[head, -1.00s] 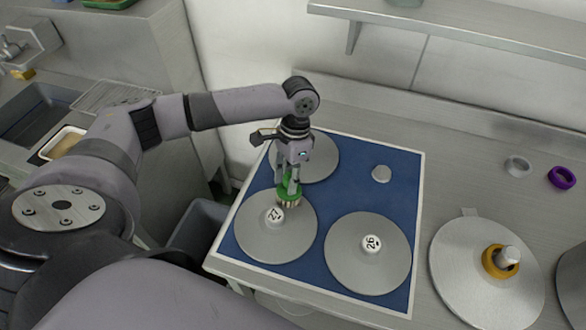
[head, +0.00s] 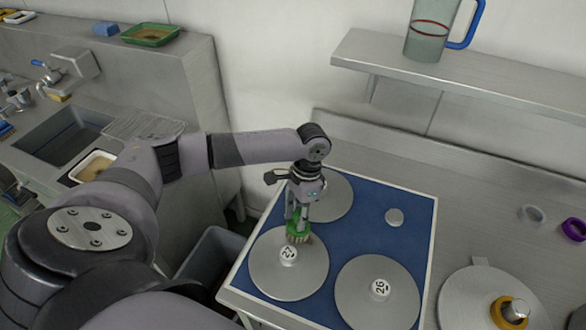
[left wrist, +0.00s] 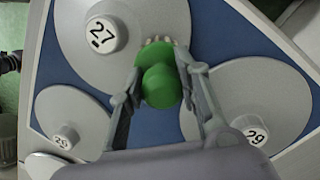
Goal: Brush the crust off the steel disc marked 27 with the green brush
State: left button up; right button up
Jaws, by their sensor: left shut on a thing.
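The steel disc marked 27 (head: 275,278) lies flat on the blue mat (head: 370,240), its numbered white knob facing up. In the left wrist view the disc (left wrist: 82,62) fills the upper left. My left gripper (head: 298,222) is shut on the green brush (head: 299,230), bristles down, over the disc's far side, just behind the knob. The green brush (left wrist: 162,82) shows between the fingers in the left wrist view. I cannot tell whether the bristles touch the disc. No crust can be made out. My right gripper is not in view.
The disc marked 26 (head: 375,305) lies right of disc 27. Another disc (head: 335,195) lies behind my gripper; a disc marked 29 (left wrist: 235,85) shows in the left wrist view. A shelf (head: 450,75) with a jug (head: 425,40) hangs above. A grey bin (head: 215,262) stands left.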

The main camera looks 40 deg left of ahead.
pick_arm(q)
jog(key=shift+s+d+f+p, duration=0.15)
jog(key=shift+d+p, duration=0.3)
jog(key=shift+d, duration=0.8)
jog(key=shift+d+p, duration=0.6)
jog(key=shift+d, duration=0.2)
jog(key=shift+c, duration=0.4)
jog(key=shift+d+p, duration=0.4)
jog(key=shift+d, duration=0.4)
jog(key=shift+w+d, duration=0.25)
jog(key=shift+d, duration=0.1)
jog(key=shift+r, duration=0.2)
jog(key=p+v, duration=0.4)
jog(key=v, duration=0.2)
jog(key=shift+w, duration=0.1)
